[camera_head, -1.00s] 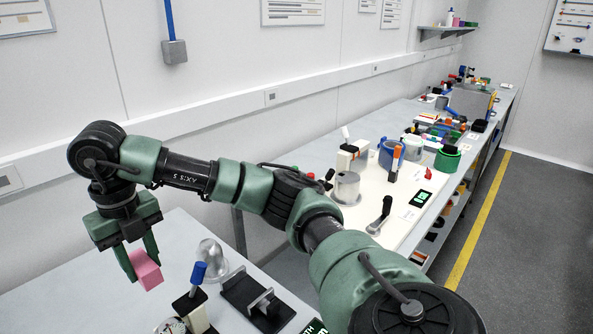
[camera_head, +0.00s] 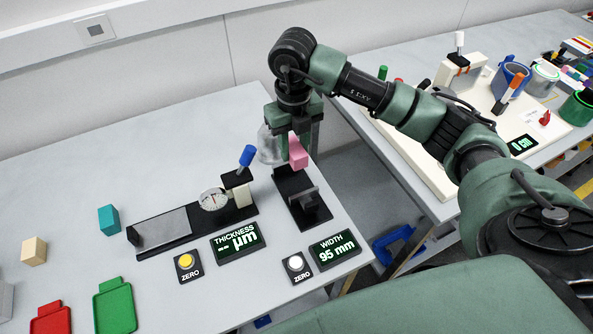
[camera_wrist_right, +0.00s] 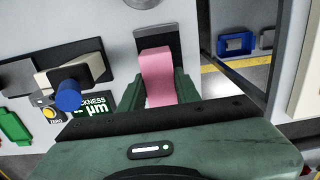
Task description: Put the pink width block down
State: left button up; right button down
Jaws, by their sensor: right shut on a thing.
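My right gripper (camera_head: 291,158) is shut on the pink width block (camera_head: 298,153). The block is between its fingers, and it also shows in the right wrist view (camera_wrist_right: 157,77). In the head view the block appears at the far end of the black width gauge (camera_head: 309,211), in front of a clear dome (camera_head: 268,146). I cannot tell whether the block touches the gauge. The width display (camera_head: 334,249) reads 95 mm. My left gripper is not in view.
The thickness gauge (camera_head: 162,229) with its blue-handled lever (camera_head: 246,156) stands left of the width gauge. A teal block (camera_head: 108,219), a beige block (camera_head: 34,251), a green tray (camera_head: 115,307) and a red tray (camera_head: 51,319) are further left. The back left of the bench is clear.

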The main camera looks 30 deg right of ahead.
jog(key=p, duration=0.2)
send_near(295, 185)
notch_tip(295, 185, down, 5)
jog(key=shift+f, duration=0.45)
jog(key=shift+w, duration=0.1)
jog(key=shift+f, duration=0.2)
jog(key=c, duration=1)
grip_release()
jog(key=shift+r, duration=0.1)
